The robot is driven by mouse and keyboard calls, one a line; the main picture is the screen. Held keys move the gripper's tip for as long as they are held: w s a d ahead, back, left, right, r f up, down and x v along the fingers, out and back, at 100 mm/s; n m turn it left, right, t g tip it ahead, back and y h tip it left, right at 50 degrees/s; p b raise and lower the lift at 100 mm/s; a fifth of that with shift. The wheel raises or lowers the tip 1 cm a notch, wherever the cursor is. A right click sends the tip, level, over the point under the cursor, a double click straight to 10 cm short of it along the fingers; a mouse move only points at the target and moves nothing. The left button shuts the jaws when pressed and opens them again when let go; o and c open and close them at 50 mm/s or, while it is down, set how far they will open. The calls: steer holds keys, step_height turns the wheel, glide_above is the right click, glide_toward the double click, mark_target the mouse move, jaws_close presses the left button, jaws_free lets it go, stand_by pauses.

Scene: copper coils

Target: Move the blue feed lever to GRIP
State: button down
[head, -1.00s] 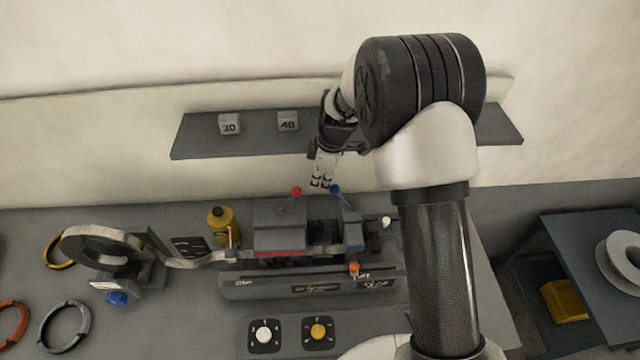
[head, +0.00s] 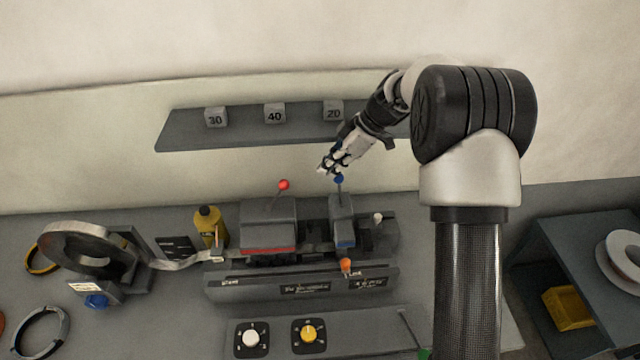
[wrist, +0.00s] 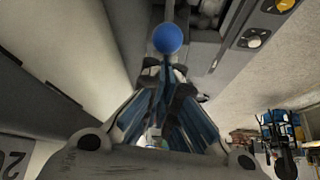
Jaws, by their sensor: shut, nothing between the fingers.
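The blue feed lever (head: 339,180) is a thin rod with a round blue ball, standing about upright on the grey block (head: 343,222) at the right of the machine. My gripper (head: 328,170) is shut and empty, its fingertips just left of and slightly above the ball in the head view. In the wrist view the blue ball (wrist: 167,38) sits just beyond the closed fingertips (wrist: 165,70); I cannot tell whether they touch it. The ball hides the rod there. I cannot read a GRIP mark in either view.
A red-knobbed lever (head: 284,184) stands left of the blue one. An orange knob (head: 346,264) is on the machine's front. A shelf (head: 180,132) with numbered blocks is behind. A yellow bottle (head: 208,226) stands left.

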steer(key=d+y+b, duration=0.1)
steer(key=d+b, duration=0.3)
steer(key=d, duration=0.3)
steer(key=shift+w, duration=0.15)
steer(key=shift+f, duration=0.1)
stand_by(0.5)
